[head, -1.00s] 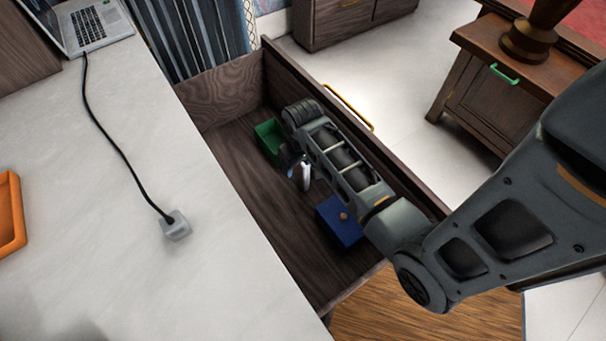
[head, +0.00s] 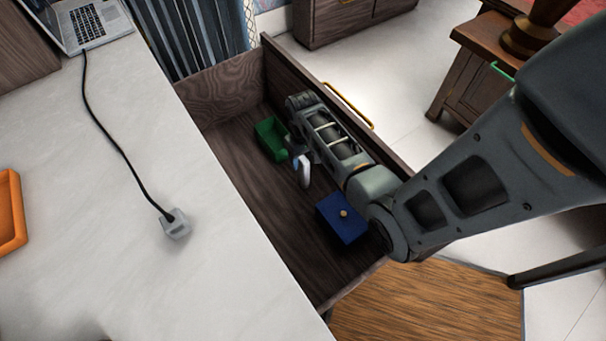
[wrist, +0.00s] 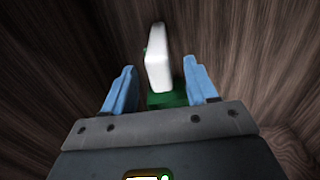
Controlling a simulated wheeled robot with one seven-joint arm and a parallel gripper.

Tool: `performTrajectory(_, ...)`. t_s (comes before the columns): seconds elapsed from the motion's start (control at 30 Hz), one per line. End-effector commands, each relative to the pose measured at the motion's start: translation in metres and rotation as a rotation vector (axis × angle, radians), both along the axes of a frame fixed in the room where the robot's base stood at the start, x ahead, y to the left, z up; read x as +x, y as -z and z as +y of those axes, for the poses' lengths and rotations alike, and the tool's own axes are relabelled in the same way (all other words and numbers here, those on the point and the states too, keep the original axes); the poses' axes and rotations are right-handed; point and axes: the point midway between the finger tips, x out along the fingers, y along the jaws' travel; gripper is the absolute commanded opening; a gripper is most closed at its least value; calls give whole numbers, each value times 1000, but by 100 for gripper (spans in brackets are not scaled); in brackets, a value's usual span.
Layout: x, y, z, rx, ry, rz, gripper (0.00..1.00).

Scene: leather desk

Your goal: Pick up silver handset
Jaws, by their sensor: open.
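The silver handset (head: 306,177) is a pale, slim slab inside the open drawer (head: 232,165), partly hidden by my gripper in the head view. In the wrist view the handset (wrist: 158,58) appears as a whitish slab between and beyond my two blue fingers. My gripper (wrist: 159,72) is open, with a gap visible on each side of the handset. In the head view my gripper (head: 301,160) reaches down into the drawer beside the handset. I cannot tell whether the fingertips reach the handset's depth.
A green open tray (head: 271,139) lies in the drawer just left of my gripper and shows behind the handset in the wrist view. A blue box (head: 342,218) with a gold knob lies to the right. The drawer's walls surround my gripper; the white desktop (head: 110,230) is left.

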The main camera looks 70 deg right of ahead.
Motion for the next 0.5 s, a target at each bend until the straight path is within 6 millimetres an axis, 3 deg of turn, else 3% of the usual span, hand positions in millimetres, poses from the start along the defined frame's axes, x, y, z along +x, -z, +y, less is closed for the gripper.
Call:
performTrajectory(0.27, 0, 3, 0, 0, 0, 0, 57)
performTrajectory(0.5, 0, 3, 0, 0, 0, 0, 34)
